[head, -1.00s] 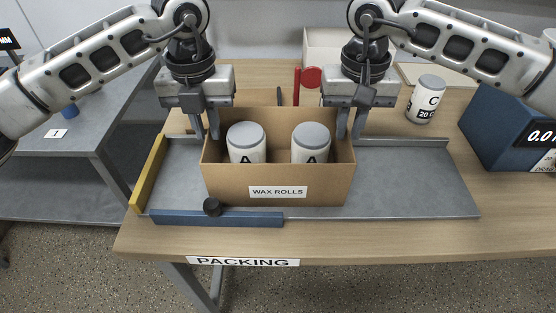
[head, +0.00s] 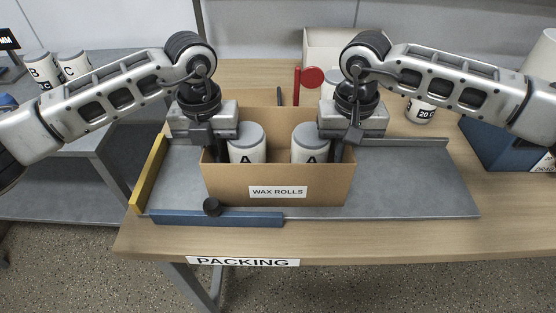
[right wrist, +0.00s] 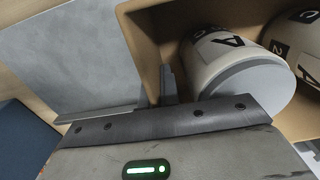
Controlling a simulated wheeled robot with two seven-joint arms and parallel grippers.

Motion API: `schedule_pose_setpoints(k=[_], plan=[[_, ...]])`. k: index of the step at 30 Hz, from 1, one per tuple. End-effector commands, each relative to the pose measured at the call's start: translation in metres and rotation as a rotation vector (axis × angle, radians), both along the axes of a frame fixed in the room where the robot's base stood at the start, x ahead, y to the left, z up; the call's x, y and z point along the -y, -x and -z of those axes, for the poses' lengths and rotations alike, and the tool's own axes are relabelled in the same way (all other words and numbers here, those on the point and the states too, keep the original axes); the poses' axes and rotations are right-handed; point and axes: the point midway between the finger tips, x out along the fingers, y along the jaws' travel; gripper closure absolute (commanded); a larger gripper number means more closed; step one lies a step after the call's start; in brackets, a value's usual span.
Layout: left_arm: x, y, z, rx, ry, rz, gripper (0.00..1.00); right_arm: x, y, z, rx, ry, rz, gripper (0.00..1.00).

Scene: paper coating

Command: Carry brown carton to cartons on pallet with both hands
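The brown carton (head: 277,188), labelled WAX ROLLS, stands upright on the grey board of the packing table. Two white rolls marked A with grey lids, left (head: 247,146) and right (head: 310,146), stand in it. My left gripper (head: 208,148) is low at the carton's left wall, my right gripper (head: 347,148) at its right wall. Their fingers are mostly hidden, so their closure is unclear. In the right wrist view, fingers (right wrist: 160,90) are close to the carton wall (right wrist: 139,45), beside a roll (right wrist: 222,57). No pallet is recognisable.
A blue bar with a black knob (head: 212,207) lies along the board's front edge, and a yellow strip (head: 149,173) along its left. The board's right part (head: 415,180) is clear.

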Motion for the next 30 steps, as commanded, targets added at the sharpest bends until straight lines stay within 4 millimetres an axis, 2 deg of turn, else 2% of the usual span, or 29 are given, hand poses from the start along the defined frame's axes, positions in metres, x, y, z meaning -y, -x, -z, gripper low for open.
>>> schedule_pose_setpoints(k=[10, 22, 30], plan=[[0.000, -0.001, -0.006, 0.002, 0.001, 0.000, 1.00, 0.000, 0.000, -0.006, 0.002, -0.001, 0.000, 1.00], [0.000, 0.000, -0.046, 0.002, 0.001, 0.000, 1.00, 0.000, 0.000, -0.046, 0.001, 0.000, 0.000, 1.00], [0.000, 0.000, -0.052, 0.001, 0.001, 0.000, 1.00, 0.000, 0.000, -0.051, 0.001, 0.000, 0.000, 1.00]])
